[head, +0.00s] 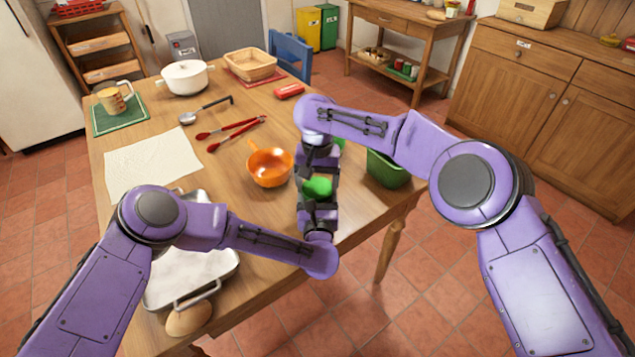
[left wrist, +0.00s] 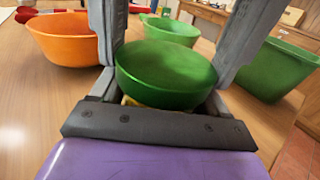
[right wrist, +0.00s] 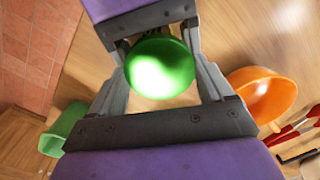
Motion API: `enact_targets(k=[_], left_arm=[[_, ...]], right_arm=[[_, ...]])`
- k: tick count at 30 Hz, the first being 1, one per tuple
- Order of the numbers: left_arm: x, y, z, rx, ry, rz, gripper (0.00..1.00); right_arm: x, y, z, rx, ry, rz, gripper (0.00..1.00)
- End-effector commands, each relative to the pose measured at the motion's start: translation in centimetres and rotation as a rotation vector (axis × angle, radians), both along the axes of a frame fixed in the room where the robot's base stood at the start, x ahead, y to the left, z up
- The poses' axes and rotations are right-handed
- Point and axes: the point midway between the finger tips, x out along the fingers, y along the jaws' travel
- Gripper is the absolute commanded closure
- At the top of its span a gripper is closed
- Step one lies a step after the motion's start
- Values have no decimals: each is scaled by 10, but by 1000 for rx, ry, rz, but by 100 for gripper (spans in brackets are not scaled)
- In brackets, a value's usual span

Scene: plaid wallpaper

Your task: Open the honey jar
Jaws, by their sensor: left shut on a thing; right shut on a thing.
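The honey jar (head: 318,187) stands over the front right part of the table, with its round green lid on top. The lid shows in the left wrist view (left wrist: 165,72), with a bit of yellow jar below it, and in the right wrist view (right wrist: 160,68). My left gripper (head: 319,204) is shut on the jar from the near side. My right gripper (head: 319,166) is shut on it from the far side. The lid and grippers hide most of the jar body, and I cannot tell exactly which part each gripper holds.
An orange bowl (head: 268,167) is close on the left and a green bin (head: 388,172) on the right. A green bowl (left wrist: 172,29) is beyond the jar. Red tongs (head: 232,131), a ladle (head: 205,111), a white pot (head: 185,78) and a metal tray (head: 205,262) lie farther left.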

Motion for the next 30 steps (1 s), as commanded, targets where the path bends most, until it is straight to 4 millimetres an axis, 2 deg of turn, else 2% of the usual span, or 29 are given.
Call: enact_targets(k=[3, 6, 9, 19, 20, 21, 22, 28, 30], left_arm=[[0, 0, 0, -1, -1, 0, 100], [0, 0, 0, -1, 0, 0, 100], [0, 0, 0, -1, 0, 0, 100], [0, 0, 0, -1, 0, 0, 100], [0, 0, 0, -1, 0, 0, 100], [0, 0, 0, -1, 0, 0, 100], [0, 0, 0, -1, 0, 0, 100], [0, 0, 0, -1, 0, 0, 100], [0, 0, 0, -1, 0, 0, 100]], right_arm=[[0, 0, 1, -1, 0, 308, 56], [0, 0, 1, -1, 0, 522, 56], [0, 0, 1, -1, 0, 652, 56], [0, 0, 1, -1, 0, 704, 56], [0, 0, 1, -1, 0, 704, 16], [0, 0, 1, -1, 0, 704, 3], [0, 0, 1, -1, 0, 704, 0], [0, 0, 2, -1, 0, 703, 0], [1, 1, 10, 0, -3, 702, 0]])
